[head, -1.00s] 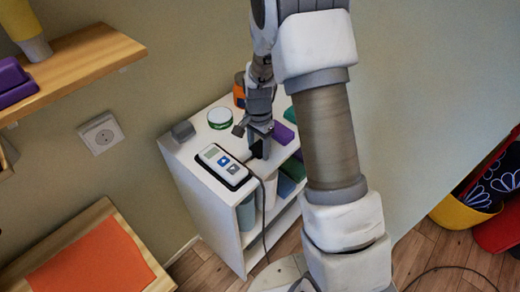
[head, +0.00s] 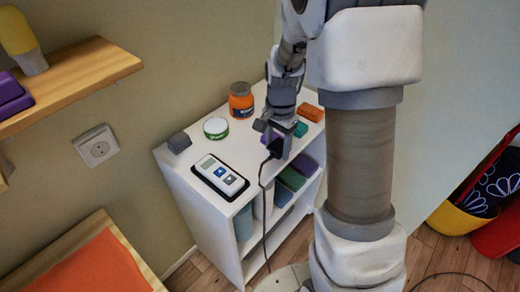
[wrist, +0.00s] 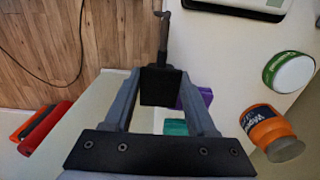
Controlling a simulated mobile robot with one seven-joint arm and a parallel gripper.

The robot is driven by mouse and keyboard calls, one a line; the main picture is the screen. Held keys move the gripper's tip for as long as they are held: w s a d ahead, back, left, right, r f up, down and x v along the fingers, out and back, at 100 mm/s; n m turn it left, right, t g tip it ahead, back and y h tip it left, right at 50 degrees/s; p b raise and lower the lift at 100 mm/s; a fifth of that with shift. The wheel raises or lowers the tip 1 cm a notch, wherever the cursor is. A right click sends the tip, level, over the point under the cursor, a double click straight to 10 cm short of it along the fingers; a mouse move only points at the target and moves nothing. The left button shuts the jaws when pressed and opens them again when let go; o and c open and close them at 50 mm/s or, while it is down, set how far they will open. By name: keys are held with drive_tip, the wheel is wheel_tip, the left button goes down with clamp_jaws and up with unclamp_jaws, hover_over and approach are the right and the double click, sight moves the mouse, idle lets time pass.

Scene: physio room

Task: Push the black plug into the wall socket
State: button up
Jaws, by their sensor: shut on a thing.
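The wall socket (head: 97,146) is a square white plate on the wall at the left of the head view, left of the white shelf unit. My gripper (head: 277,137) is above the right part of the shelf top, well apart from the socket. It is shut on the black plug (head: 275,149). In the wrist view the black plug (wrist: 161,86) sits between the two fingers of my gripper (wrist: 163,100), its cable end pointing away from the palm. The cable (head: 262,205) hangs down in front of the shelf unit. The plug's pins are not visible.
On the white shelf unit (head: 190,165) stand a white device (head: 219,174), a green-and-white tin (head: 216,128), an orange jar (head: 241,100), a grey block (head: 179,143) and coloured blocks. A wooden wall shelf (head: 90,77) juts out above the socket; an orange-topped wooden surface (head: 90,270) lies below.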

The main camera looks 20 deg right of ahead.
drive_tip(key=s+d+r, duration=0.3)
drive_tip(key=shift+s+d, duration=0.1)
drive_tip(key=shift+d, duration=0.2)
drive_tip(key=shift+f, duration=0.1)
